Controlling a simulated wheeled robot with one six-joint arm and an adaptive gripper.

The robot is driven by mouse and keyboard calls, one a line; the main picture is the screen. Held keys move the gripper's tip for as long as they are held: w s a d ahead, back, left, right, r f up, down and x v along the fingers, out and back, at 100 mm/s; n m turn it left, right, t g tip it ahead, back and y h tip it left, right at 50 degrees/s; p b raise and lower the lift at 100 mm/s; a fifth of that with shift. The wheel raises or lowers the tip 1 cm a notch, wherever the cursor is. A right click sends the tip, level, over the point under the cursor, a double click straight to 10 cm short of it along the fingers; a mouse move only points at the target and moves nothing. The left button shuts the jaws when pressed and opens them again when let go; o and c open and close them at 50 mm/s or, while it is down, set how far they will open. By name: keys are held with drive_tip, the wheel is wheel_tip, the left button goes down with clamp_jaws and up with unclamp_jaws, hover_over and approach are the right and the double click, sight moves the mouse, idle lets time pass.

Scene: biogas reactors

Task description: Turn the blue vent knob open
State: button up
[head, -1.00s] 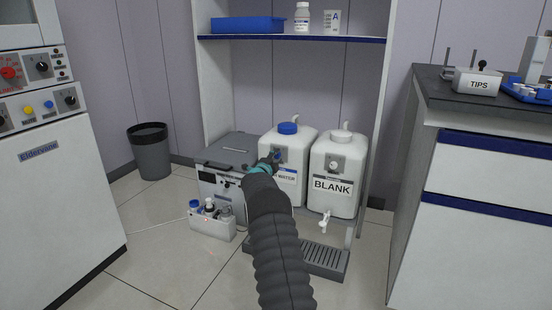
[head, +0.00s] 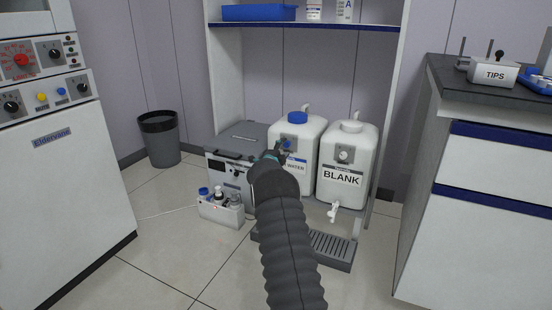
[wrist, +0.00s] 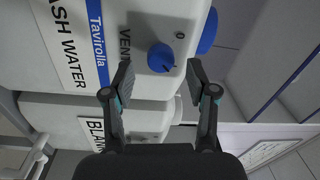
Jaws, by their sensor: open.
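The blue vent knob (wrist: 160,58) sits on the front of the white wash water tank (wrist: 85,20), beside the printed word VENT. In the wrist view, my gripper (wrist: 160,73) is open, with one finger to each side of the knob and the fingertips close to it. I cannot tell whether they touch it. In the head view, my gripper (head: 279,151) is at the front of the wash water tank (head: 312,138), near the small blue knob (head: 286,144), and hides part of the label.
A white BLANK tank (head: 348,155) with a tap stands directly to the right. A grey box (head: 240,137) and a bottle carrier (head: 222,211) stand left. A slotted drip tray (head: 330,247) lies below. Shelf uprights flank the tanks; a counter (head: 475,225) stands right.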

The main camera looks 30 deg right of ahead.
drive_tip(key=v, duration=0.9)
drive_tip(key=shift+s+a, duration=0.15)
drive_tip(key=shift+a, duration=0.05)
drive_tip(key=shift+f, duration=0.1)
